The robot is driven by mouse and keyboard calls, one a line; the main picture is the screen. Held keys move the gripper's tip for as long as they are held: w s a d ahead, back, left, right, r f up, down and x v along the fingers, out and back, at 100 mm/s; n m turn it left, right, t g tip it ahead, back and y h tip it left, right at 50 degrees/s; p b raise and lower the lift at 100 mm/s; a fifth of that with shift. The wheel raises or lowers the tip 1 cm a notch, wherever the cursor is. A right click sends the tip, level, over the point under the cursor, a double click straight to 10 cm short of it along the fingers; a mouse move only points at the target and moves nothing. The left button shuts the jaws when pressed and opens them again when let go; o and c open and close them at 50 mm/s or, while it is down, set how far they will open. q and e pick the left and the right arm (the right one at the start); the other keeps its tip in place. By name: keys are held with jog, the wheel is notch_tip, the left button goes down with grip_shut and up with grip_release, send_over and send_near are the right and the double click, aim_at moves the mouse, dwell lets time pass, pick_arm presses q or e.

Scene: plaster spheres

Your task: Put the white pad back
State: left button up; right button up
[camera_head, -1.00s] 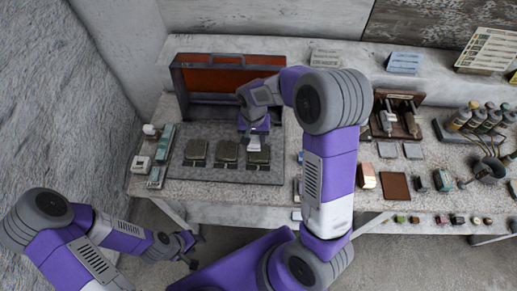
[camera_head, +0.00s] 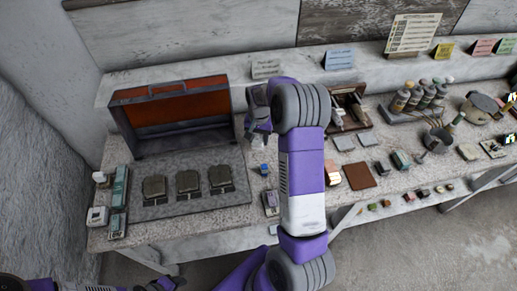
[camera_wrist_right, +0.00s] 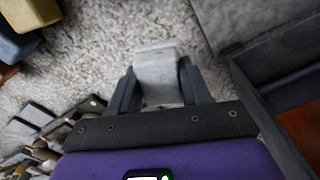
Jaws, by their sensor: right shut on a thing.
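My right gripper (camera_head: 258,133) is beside the right end of the open case (camera_head: 132,140), above the bench. In the right wrist view, its two fingers (camera_wrist_right: 158,88) are shut on a small white pad (camera_wrist_right: 157,65), one finger on each side. In the head view the pad is mostly hidden by the gripper and arm. The case has an orange-red lid lining, and a grey panel (camera_head: 165,208) with three dark square pads lies before it. My left gripper (camera_head: 165,284) is at the bottom edge, too cut off to read.
A blue and yellow thing (camera_head: 263,170) lies on the bench right of the panel. A wooden rack (camera_head: 348,108), several bottles (camera_head: 415,98) and a brown square (camera_head: 360,176) stand or lie farther right. Small pale-green and white items (camera_head: 118,188) line the left end.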

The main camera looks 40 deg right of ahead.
aim_at(259, 152)
jog(key=shift+f, duration=2.75)
jog(key=shift+b, duration=0.3)
jog(key=shift+f, duration=0.15)
jog(key=o, duration=1.1)
jog(key=shift+o, duration=0.2)
